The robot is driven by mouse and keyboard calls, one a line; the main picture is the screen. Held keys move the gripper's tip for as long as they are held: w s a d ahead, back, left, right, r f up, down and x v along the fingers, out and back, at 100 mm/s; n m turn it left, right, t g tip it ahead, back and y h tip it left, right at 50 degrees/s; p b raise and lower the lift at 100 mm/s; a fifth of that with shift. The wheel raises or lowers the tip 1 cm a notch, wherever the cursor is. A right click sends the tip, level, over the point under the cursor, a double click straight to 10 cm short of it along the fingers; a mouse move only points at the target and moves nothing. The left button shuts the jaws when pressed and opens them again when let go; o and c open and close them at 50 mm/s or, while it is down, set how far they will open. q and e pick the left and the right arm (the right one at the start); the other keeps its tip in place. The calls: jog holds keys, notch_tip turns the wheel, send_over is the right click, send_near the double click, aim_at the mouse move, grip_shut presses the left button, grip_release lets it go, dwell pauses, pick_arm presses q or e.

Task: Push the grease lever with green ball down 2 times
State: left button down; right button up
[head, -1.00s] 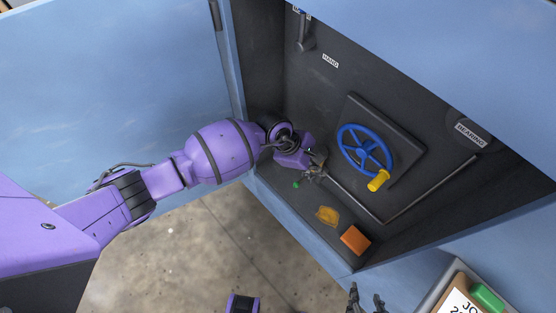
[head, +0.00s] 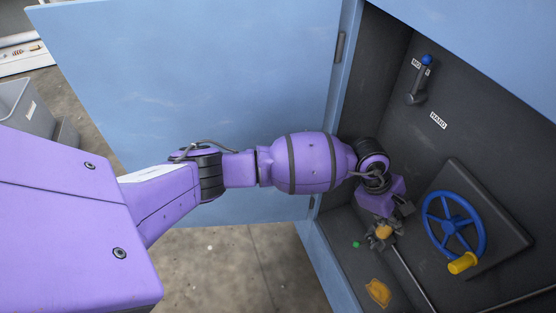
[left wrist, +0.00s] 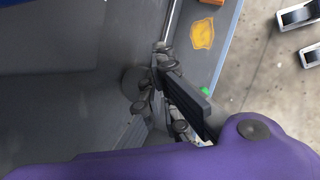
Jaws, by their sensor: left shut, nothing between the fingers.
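The green ball (head: 356,244) of the grease lever shows as a small spot low in the cabinet, just left of my left gripper (head: 381,237). In the left wrist view the green ball (left wrist: 205,91) is partly hidden to the right of the dark finger parts. The lever's arm cannot be made out behind my gripper. My left gripper (left wrist: 160,62) is shut with nothing in it, pointing down into the cabinet near the ball. I cannot tell whether it touches the lever. My right gripper is not in view.
A blue handwheel (head: 453,224) with a yellow handle (head: 463,263) stands to the right of my gripper. A blue-tipped lever (head: 418,82) is higher on the back wall. An orange patch (head: 378,292) lies on the cabinet floor. The open blue door (head: 200,85) is at left.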

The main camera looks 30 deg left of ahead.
pick_arm(q)
jog(key=b, duration=0.4)
send_over(363, 242)
jog(key=d, duration=0.1)
notch_tip(363, 242, down, 8)
jog(key=shift+s+d, duration=0.2)
jog(key=shift+s, duration=0.3)
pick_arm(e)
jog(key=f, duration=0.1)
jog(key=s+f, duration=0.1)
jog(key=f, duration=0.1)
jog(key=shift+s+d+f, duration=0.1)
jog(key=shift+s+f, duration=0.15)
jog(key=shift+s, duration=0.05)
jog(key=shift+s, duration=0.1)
pick_arm(q)
jog(key=shift+f, duration=0.1)
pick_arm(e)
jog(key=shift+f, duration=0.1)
pick_arm(q)
jog(key=shift+s+f, duration=0.1)
jog(key=shift+f, duration=0.2)
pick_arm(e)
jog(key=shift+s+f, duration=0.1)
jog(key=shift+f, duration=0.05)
